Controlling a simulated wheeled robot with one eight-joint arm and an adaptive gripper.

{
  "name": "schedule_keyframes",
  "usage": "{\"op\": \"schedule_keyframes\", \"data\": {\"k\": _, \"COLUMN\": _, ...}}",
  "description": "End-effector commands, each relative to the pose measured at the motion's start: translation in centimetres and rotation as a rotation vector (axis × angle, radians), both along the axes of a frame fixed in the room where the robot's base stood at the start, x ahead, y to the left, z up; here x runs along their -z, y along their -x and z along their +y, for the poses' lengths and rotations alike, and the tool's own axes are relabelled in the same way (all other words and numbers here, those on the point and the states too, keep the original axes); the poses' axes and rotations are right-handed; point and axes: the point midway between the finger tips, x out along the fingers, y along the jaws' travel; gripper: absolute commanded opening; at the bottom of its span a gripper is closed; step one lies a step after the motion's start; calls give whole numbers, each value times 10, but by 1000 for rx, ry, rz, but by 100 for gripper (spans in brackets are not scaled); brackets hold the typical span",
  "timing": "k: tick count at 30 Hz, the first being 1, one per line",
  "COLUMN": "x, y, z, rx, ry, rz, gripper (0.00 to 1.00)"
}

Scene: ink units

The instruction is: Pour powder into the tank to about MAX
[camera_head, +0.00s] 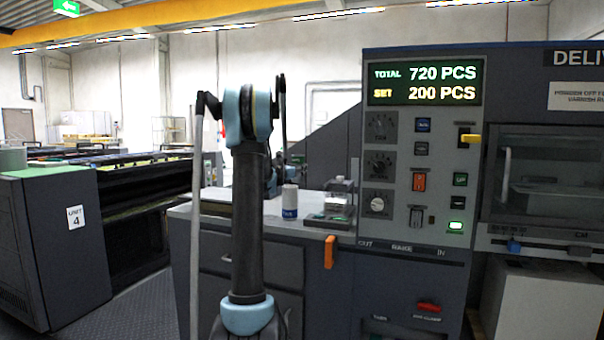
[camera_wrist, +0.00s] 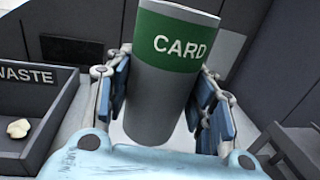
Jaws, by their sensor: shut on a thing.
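My gripper (camera_wrist: 163,85) shows in the wrist view with a blue-padded finger on each side of a grey cylinder (camera_wrist: 155,100). The cylinder has a green band lettered CARD. It fills the space between the fingers, and my gripper is shut on it. In the head view my arm stands upright in front of the counter, and the gripper is not clearly visible there. A small white container (camera_head: 289,197) with a blue label stands on the counter right of my arm. I cannot make out a tank with a MAX mark or any powder.
In the wrist view a dark tray (camera_wrist: 40,77) lettered WASTE holds a pale crumpled scrap (camera_wrist: 18,128). In the head view the control panel (camera_head: 400,215) rises at the counter's right. An orange handle (camera_head: 330,252) hangs at the counter's front edge. The UNIT 4 cabinet (camera_head: 50,235) stands left.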

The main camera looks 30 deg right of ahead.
Motion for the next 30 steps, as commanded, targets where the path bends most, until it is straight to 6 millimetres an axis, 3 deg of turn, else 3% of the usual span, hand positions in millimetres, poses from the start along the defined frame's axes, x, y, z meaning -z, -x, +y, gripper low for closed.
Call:
{"op": "schedule_keyframes", "data": {"k": 14, "x": -1, "y": 1, "z": 1, "rx": -1, "ry": 0, "rz": 0, "gripper": 23}}
{"op": "schedule_keyframes", "data": {"k": 30, "x": -24, "y": 40, "z": 6, "rx": -1, "ry": 0, "rz": 0, "gripper": 23}}
